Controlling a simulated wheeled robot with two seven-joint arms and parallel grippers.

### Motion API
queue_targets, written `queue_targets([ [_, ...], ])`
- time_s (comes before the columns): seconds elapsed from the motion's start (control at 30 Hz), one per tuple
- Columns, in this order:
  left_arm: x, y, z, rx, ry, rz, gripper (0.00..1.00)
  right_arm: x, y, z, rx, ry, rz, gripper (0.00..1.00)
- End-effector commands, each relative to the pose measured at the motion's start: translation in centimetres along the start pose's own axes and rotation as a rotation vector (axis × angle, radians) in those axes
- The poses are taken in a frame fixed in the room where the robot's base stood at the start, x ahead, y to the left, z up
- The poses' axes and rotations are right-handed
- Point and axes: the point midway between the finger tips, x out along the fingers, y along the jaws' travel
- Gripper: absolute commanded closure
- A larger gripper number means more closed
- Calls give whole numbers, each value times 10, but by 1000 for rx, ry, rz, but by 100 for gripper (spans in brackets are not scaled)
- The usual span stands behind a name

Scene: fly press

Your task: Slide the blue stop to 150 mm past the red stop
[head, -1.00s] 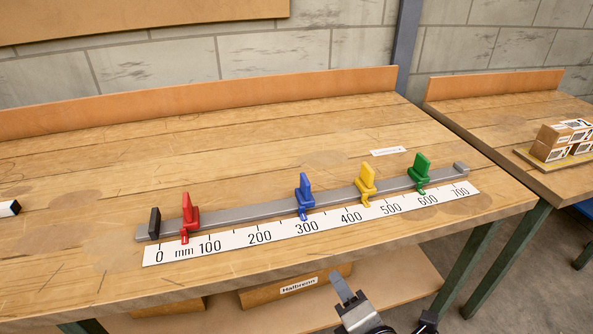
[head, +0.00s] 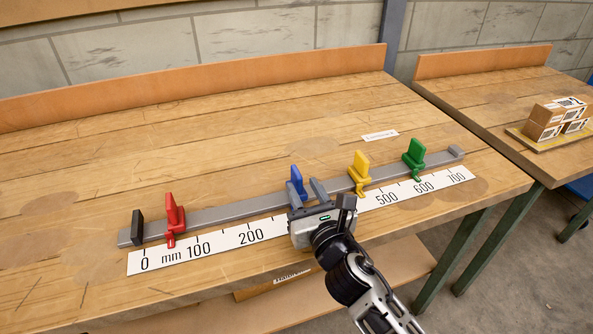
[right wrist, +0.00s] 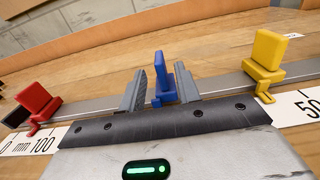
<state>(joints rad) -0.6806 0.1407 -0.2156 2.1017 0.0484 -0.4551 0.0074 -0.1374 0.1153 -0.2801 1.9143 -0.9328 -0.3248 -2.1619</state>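The blue stop (head: 296,181) stands upright on the grey rail (head: 230,208), between the red stop (head: 173,214) and the yellow stop (head: 360,170). The red stop's pointer is near 50 mm on the white scale (head: 226,243). My right gripper (head: 308,188) is open at the blue stop. In the right wrist view its fingers (right wrist: 161,88) stand on either side of the blue stop (right wrist: 160,70), with gaps showing. The gripper hides the blue stop's pointer and the scale around 300 to 400 in the head view. My left gripper is out of view.
The green stop (head: 413,155) stands right of the yellow one. Small boxes (head: 557,120) sit on another bench. The bench behind the rail is mostly clear.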

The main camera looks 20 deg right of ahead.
Motion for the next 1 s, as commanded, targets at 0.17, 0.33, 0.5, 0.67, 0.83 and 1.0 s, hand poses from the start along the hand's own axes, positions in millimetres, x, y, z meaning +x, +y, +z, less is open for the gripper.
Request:
queue_targets([
  [0.17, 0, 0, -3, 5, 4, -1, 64, 32, 0, 1, 2, -1, 0, 67],
  [0.33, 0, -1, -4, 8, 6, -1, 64, 48, 0, 0, 1, -1, -1, 67],
  [0.5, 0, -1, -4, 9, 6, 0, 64, 52, 0, 0, 2, 1, 0, 67],
  [0.67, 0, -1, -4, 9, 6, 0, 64, 52, 0, 0, 2, 1, 0, 67],
  [0.83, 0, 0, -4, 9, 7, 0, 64, 52, 0, 0, 2, 0, 0, 100],
  [1.0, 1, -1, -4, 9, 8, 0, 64, 53, 0, -1, 2, 0, -2, 100],
])
